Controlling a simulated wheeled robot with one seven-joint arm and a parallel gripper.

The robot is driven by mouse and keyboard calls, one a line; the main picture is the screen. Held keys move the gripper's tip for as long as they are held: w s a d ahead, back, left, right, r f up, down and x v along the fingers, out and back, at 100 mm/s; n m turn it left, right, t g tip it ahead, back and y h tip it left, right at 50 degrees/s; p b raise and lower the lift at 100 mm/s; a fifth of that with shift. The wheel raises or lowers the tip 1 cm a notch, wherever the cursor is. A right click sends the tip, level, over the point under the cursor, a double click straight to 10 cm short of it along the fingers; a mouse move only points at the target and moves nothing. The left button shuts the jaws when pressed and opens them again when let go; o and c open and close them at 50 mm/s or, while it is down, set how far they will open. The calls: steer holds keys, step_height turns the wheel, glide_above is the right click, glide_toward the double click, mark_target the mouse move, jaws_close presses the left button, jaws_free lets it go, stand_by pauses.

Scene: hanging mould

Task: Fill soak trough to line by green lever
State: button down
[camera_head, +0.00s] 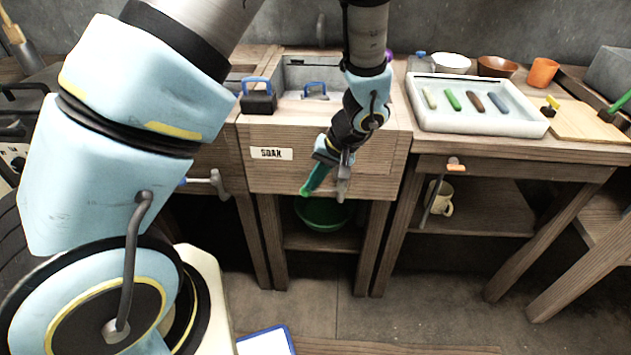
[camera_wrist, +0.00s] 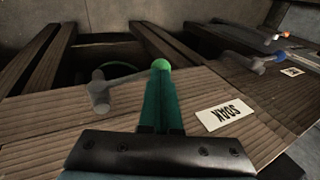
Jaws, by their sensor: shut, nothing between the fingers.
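The soak trough (camera_head: 375,160) is a wooden-fronted unit with a SOAK label (camera_head: 271,153); the label is upside down in the wrist view (camera_wrist: 225,113). Its grey basin (camera_head: 296,76) is partly hidden by my arm. I cannot make out a fill line or water level. A grey tap (camera_head: 343,186) is on the trough front. In the wrist view its handle runs right from the tap body (camera_wrist: 99,91) to the lever's round green end (camera_wrist: 161,65). My gripper (camera_head: 308,188), with green fingers, is shut and empty in front of the trough, its tips at the lever end; contact is unclear.
A green bowl (camera_head: 322,215) sits below the trough. A black block with a blue handle (camera_head: 258,100) stands at the trough's left rim. Similar taps flank it, blue-tipped left (camera_head: 215,184) and orange-tipped right (camera_head: 432,203). A white tray (camera_head: 490,124) lies on the right bench.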

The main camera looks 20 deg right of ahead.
steer(key=shift+w+a+f+g+h+b, duration=0.1)
steer(key=shift+a+f+g+h+b, duration=0.15)
steer(key=shift+f+h, duration=0.25)
steer(key=shift+w+a+f+g+h+b, duration=0.15)
steer(key=shift+f+g+h+b, duration=0.1)
steer(key=shift+f+h, duration=0.25)
steer(key=shift+f+g+h+p, duration=0.45)
steer(key=shift+g+h, duration=0.15)
steer(key=shift+h, duration=0.6)
steer(key=h+p, duration=0.1)
steer(key=f+g+h+p, duration=0.1)
steer(key=shift+s+d+f+h, duration=0.1)
steer(key=shift+f+h, duration=0.2)
steer(key=shift+s+d+f+n+g+h+p, duration=0.2)
steer(key=shift+d+f+h, duration=0.25)
steer(key=shift+f, duration=0.3)
steer(key=shift+s+d+f+g+h+p, duration=0.15)
steer(key=shift+s+d+f+g+h, duration=0.15)
steer(key=shift+d+f, duration=0.35)
steer(key=shift+s+d+f+n+g+h+p, duration=0.1)
steer(key=shift+s+d+f+h+p, duration=0.1)
steer(key=shift+d+f+h, duration=0.45)
steer(key=shift+s+a+f, duration=0.1)
steer(key=shift+s+f, duration=0.05)
steer(key=shift+f, duration=0.1)
